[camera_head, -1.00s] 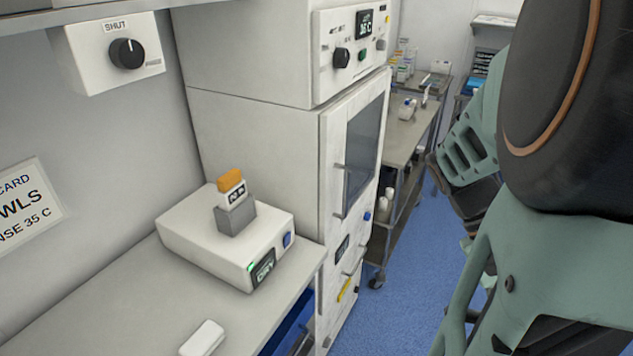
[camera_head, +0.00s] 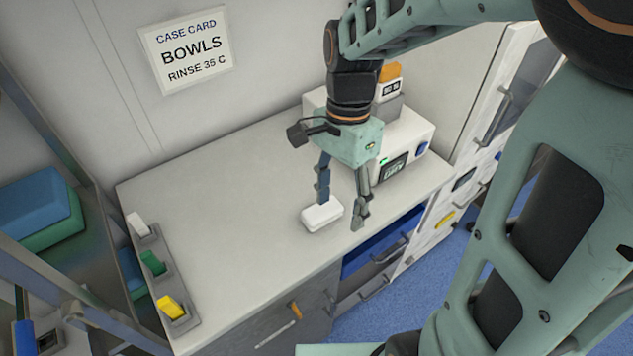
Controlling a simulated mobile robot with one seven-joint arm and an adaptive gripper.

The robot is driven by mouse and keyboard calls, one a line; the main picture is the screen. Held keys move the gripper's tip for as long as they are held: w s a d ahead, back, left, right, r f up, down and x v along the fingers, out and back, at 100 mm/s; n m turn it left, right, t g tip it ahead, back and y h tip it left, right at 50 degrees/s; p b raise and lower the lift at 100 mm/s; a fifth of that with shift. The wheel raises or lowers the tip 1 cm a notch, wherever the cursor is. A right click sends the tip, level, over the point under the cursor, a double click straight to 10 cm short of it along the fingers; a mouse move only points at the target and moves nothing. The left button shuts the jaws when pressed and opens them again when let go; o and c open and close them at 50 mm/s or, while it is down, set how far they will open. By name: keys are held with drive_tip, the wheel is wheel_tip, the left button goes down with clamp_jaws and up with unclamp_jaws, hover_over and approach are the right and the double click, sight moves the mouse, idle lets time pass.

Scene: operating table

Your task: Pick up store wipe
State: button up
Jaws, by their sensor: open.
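A small white rounded block (camera_head: 322,214), which looks like the store wipe, lies flat on the grey counter near its front edge; I see no label on it. My gripper (camera_head: 341,208) points down over the counter with its two fingers spread apart and nothing between them. The left finger comes down at the block's back edge in the picture, and the right finger hangs to the block's right, near the counter edge. I cannot tell whether the left finger touches the block.
A white device with a display (camera_head: 405,150) stands right behind my gripper, with an orange-topped item in its slot. A rack with white, green and yellow pieces (camera_head: 163,275) is at the counter's left end. An open blue-lined drawer (camera_head: 375,245) is below. The middle counter is clear.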

drive_tip(key=m+t, duration=0.1)
drive_tip(key=t, duration=0.1)
hover_over(322, 209)
wheel_tip(322, 209, down, 10)
drive_tip(key=shift+r, duration=0.1)
drive_tip(key=c, duration=1.1)
drive_tip(key=shift+o, duration=0.2)
